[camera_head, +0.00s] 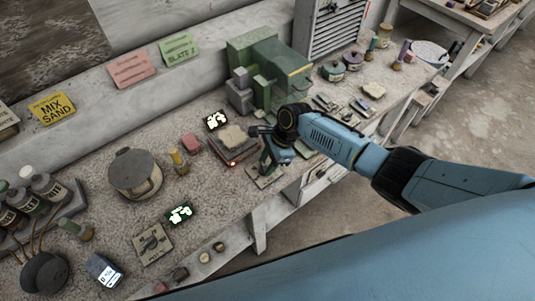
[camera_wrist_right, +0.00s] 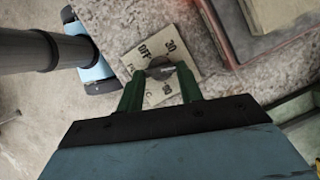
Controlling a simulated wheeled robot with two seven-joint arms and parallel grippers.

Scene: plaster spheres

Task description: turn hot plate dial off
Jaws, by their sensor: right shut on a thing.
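The plate lies at the bench's front edge, partly under my right gripper (camera_head: 267,167). In the right wrist view the green fingers of that gripper (camera_wrist_right: 160,80) stand on both sides of the knob, shut on it. The knob's exact setting is hard to read. My left gripper is not in view.
A green machine (camera_head: 270,70) stands behind the hot plate. Another dial plate (camera_head: 152,244) lies at the front left. Small tools lie to the right.

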